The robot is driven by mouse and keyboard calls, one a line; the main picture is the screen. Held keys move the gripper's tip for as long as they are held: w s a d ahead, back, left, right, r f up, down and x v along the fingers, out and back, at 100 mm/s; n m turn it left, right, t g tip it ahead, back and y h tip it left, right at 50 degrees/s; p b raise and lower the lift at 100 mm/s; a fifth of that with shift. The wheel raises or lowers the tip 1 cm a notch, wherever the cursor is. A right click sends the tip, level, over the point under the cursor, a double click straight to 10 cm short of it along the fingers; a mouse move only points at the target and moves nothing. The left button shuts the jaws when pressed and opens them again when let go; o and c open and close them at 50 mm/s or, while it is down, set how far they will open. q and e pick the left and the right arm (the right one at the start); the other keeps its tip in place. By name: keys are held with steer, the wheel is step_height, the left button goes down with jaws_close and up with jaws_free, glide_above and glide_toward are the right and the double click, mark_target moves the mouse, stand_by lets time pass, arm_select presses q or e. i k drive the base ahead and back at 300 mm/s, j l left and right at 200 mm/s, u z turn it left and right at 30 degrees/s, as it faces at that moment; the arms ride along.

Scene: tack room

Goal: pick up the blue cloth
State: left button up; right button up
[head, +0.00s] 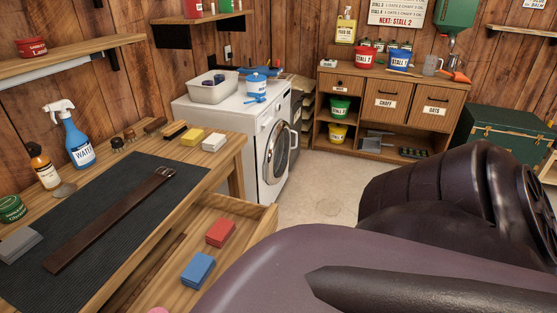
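The blue cloth (198,269) is a small folded block. It lies in the open wooden drawer (262,226) below the workbench, in the lower middle of the head view. A folded red cloth (220,232) lies just behind it in the same drawer, slightly to the right. The blue cloth is uncovered from above. Neither of my grippers shows in the head view, so I cannot see what they hold.
The workbench at left bears a dark mat (120,215), a leather strap (105,222), a blue spray bottle (76,135), an amber bottle (43,166) and several brushes. A washing machine (245,135) stands behind. Dark curved bulk blocks the lower right.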

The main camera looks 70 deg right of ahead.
mark_target(197, 273)
steer(key=z, duration=1.25)
